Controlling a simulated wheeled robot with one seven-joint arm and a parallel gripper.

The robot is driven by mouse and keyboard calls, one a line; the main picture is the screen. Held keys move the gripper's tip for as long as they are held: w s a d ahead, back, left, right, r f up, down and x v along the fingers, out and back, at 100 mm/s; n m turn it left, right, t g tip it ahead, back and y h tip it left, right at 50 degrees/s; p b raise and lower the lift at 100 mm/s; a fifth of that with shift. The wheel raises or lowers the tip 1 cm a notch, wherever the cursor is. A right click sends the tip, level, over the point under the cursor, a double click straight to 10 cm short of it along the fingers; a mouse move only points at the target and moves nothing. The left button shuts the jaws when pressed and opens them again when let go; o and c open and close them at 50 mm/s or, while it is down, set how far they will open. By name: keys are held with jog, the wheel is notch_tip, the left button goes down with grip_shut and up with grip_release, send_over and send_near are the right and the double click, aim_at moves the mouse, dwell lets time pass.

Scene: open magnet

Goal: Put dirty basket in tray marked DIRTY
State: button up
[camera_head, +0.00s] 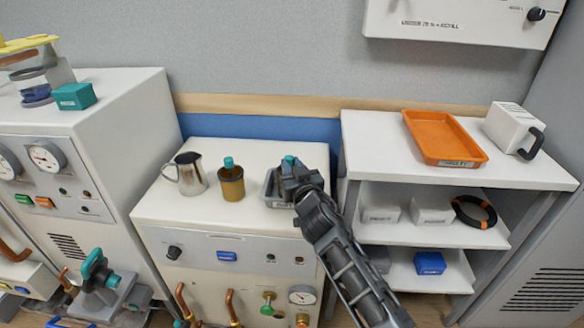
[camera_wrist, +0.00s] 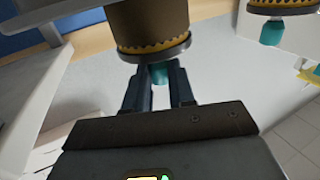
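A brown basket (camera_wrist: 150,25) with a toothed yellow band, dark rim and teal knob fills the top of the wrist view. My gripper (camera_wrist: 161,75) has its fingers on both sides of that knob and appears shut on it. In the head view my gripper (camera_head: 293,170) is over a small grey tray (camera_head: 270,190) on the middle cabinet and hides most of this basket; the teal knob (camera_head: 289,160) shows. A second brown basket with a teal knob (camera_head: 231,184) stands left of it. An orange tray (camera_head: 440,135) lies on the right shelf top; its front label is too small to read.
A metal jug (camera_head: 188,173) stands at the cabinet's left. A white box with a black handle (camera_head: 513,130) stands right of the orange tray. The shelf unit's top (camera_head: 375,145) is clear left of the orange tray. A wall panel (camera_head: 455,20) hangs above.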

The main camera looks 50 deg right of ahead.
jog(key=o, duration=0.4)
jog(key=shift+o, duration=0.2)
jog(key=shift+r, duration=0.2)
jog(key=v, duration=1.2)
jog(key=shift+b, duration=0.45)
